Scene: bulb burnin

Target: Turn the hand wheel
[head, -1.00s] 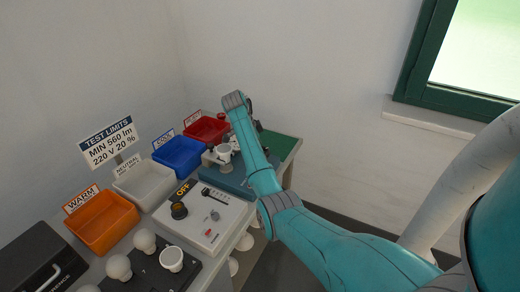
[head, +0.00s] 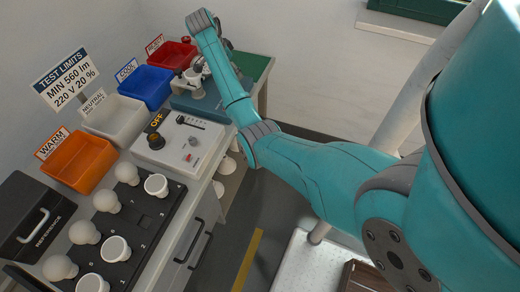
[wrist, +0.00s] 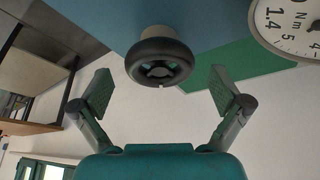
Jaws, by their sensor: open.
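A dark round hand wheel (wrist: 160,62) with an open spoked centre shows in the wrist view, on a pale stem against a blue surface. My gripper (wrist: 162,90) is open, with one finger on each side of the wheel and a clear gap to it on both sides. The fingers do not appear to touch it. A round dial marked Nm (wrist: 293,24) sits to the upper right of the wheel. In the head view, my arm reaches over the blue fixture (head: 193,105) at the back of the bench. The arm hides the wheel there.
Red (head: 170,54), blue (head: 145,87), white (head: 114,119) and orange (head: 79,161) bins line the wall. A control panel with an OFF sign (head: 157,119) and a black tray of bulbs (head: 143,217) lie nearer. A green mat (head: 254,66) is beside the fixture.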

